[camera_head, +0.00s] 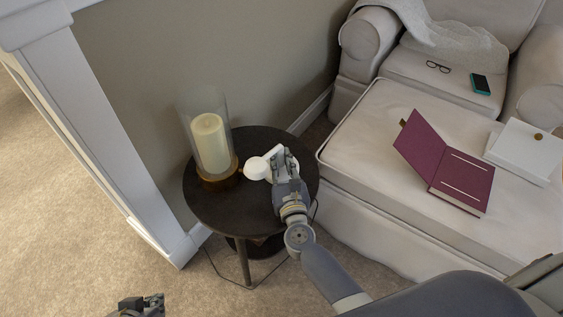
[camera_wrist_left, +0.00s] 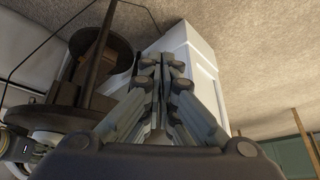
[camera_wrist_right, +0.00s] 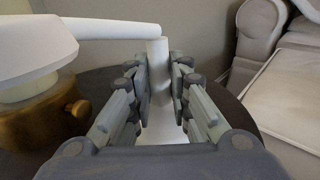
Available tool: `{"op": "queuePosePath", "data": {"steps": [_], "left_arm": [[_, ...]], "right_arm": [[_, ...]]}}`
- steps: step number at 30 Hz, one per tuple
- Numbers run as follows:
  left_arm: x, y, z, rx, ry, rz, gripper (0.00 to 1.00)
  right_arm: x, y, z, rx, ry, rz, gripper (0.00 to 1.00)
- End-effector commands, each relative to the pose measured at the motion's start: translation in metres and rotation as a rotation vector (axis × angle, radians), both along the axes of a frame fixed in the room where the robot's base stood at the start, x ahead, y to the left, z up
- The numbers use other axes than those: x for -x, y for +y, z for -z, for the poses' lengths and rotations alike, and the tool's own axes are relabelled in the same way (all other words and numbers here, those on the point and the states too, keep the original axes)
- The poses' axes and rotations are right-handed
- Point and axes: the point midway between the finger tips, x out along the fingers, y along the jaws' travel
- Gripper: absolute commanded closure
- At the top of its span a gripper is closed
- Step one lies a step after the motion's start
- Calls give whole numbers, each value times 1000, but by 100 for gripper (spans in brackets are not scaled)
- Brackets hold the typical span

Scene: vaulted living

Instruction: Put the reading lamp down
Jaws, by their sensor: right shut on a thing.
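The white reading lamp (camera_head: 257,168) is over the dark round side table (camera_head: 215,207), its round white parts showing beside my right gripper. My right gripper (camera_head: 281,160) is shut on the lamp. In the right wrist view the lamp's white post (camera_wrist_right: 155,85) stands upright between the fingers, with a white arm (camera_wrist_right: 112,28) reaching left from its top. The lamp's lower end is hidden by the gripper, so I cannot tell whether it touches the table. My left gripper (camera_wrist_left: 165,62) is empty, its fingers together, low at the bottom left of the head view (camera_head: 140,305).
A cream candle (camera_head: 210,142) in a glass cylinder on a brown base stands on the table's left, close to the lamp. A white ottoman (camera_head: 345,140) with an open maroon book (camera_head: 462,180) and white box (camera_head: 523,150) is on the right. White trim (camera_head: 95,115) rises left.

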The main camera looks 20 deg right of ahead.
Motion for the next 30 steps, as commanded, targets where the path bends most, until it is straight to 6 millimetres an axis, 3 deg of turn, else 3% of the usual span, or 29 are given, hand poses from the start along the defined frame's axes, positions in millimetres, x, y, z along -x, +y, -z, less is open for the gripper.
{"op": "queuePosePath", "data": {"steps": [16,17,19,30], "left_arm": [[-10,-2,-4,8,-44,3,100],[-10,-3,-4,9,-49,3,100],[-11,-3,-5,9,-51,3,100],[-10,-3,-5,10,-45,4,100]], "right_arm": [[-1,0,-1,0,-5,1,100],[0,0,2,-1,0,1,77],[0,0,1,-1,0,1,62],[0,0,1,-1,0,0,62]]}}
